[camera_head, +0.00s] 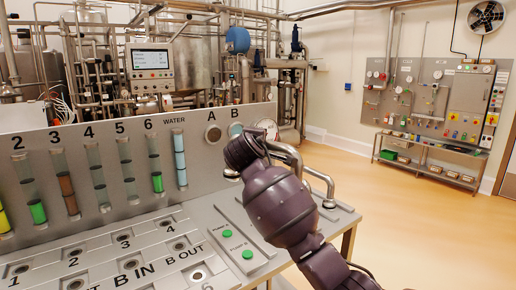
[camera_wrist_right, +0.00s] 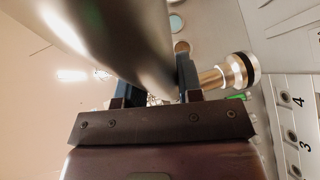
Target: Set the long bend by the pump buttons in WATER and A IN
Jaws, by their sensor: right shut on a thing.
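My right gripper shows in the right wrist view (camera_wrist_right: 156,88), with its two dark fingers shut on a shiny metal bend (camera_wrist_right: 120,35). In the head view my dark right wrist hides the fingers and most of what they hold. Curved silver tube (camera_head: 288,153) shows just behind the wrist; I cannot tell whether it is the held piece. Two green pump buttons (camera_head: 227,233) (camera_head: 247,254) sit on the deck in front of the arm. The WATER label (camera_head: 177,121) is above a blue-filled sight tube. I cannot read an A IN label. My left gripper is out of view.
The deck panel (camera_head: 130,262) has ports marked with numbers, B IN and B OUT. Another silver bend (camera_head: 322,182) stands at the deck's right end. The upright panel (camera_head: 100,140) with sight tubes rises behind. Open floor (camera_head: 420,215) lies to the right.

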